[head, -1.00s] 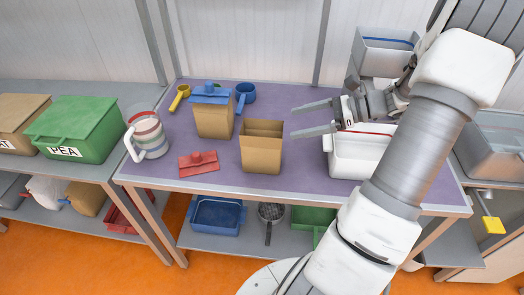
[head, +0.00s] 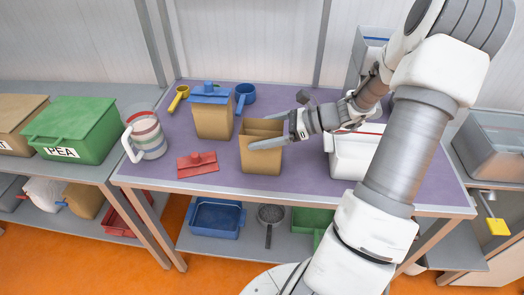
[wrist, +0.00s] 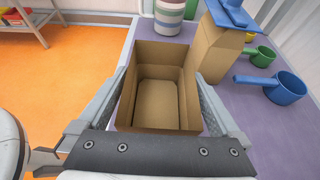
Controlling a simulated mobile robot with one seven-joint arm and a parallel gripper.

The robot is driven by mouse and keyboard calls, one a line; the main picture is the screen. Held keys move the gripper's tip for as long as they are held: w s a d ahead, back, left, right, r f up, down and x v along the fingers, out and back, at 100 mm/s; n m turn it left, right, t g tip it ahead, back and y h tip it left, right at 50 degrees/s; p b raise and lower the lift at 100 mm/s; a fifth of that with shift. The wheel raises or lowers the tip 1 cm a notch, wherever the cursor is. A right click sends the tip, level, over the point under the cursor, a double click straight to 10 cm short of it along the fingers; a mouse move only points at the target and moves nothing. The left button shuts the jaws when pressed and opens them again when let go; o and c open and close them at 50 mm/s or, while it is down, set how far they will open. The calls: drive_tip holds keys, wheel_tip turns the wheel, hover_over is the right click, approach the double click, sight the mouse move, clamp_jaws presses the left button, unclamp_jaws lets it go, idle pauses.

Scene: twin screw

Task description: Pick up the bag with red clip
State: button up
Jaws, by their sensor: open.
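An open-topped brown paper bag (head: 261,160) stands upright on the purple tabletop. It has no clip on it, and the wrist view shows its bare inside (wrist: 158,98). A red clip (head: 198,164) lies flat on the table, left of this bag and apart from it. A second brown bag (head: 213,120), closed with a blue clip (head: 210,93), stands behind and to the left. My gripper (head: 272,132) is open at the open bag's upper part. In the wrist view its fingers (wrist: 161,82) lie on either side of the bag; contact cannot be told.
A white bin (head: 350,160) stands right of the bag. A striped pitcher (head: 150,138) is at the table's left edge. Blue (head: 245,93) and yellow (head: 179,97) scoops lie at the back. A green PEA box (head: 78,128) sits on the left shelf.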

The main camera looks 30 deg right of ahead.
drive_tip(key=c, duration=1.2)
drive_tip(key=shift+c, duration=0.3)
drive_tip(key=shift+r, duration=0.15)
